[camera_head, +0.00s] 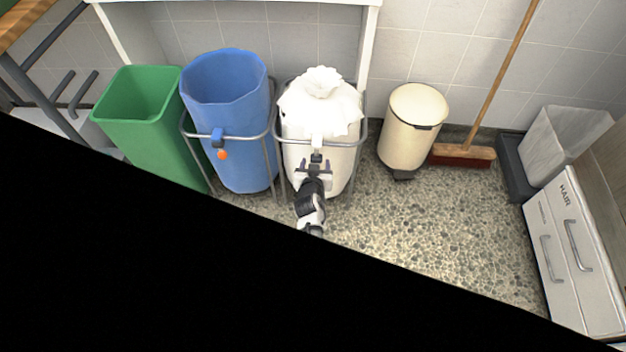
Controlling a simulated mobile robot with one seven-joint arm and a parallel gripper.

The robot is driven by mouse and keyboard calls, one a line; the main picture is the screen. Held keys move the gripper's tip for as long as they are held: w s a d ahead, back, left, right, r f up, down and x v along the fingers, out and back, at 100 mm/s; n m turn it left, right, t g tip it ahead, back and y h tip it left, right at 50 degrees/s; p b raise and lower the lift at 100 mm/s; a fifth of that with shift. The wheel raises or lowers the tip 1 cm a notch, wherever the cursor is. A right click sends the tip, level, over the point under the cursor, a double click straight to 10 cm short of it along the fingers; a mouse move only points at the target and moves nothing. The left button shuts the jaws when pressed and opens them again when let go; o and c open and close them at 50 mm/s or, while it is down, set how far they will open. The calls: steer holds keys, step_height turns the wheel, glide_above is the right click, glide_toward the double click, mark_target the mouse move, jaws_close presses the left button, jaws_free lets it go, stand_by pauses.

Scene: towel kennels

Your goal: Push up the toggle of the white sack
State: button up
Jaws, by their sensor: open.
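The white sack (346,116) hangs in a metal frame (361,130) in the middle of the view, its top gathered into a ruffled bunch. A pale strap or cord runs down its front, with a small dark piece, seemingly the toggle (316,157), low on it. My gripper (315,166) is open in front of the sack, its fingers on either side of or just below that dark piece. I cannot tell whether the fingers touch it. My gripper and wrist hide part of the sack's lower front.
Left of the sack stand a blue sack (229,125) in a similar frame, with an orange toggle (222,154), and a green bin (145,120). Right are a cream pedal bin (408,130), a broom (462,154) and a drawer cabinet (575,245). A large black area hides the lower left.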

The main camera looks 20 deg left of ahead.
steer(key=v, duration=0.8)
steer(key=shift+s+b, duration=0.2)
steer(key=shift+b, duration=0.1)
steer(key=shift+r, duration=0.15)
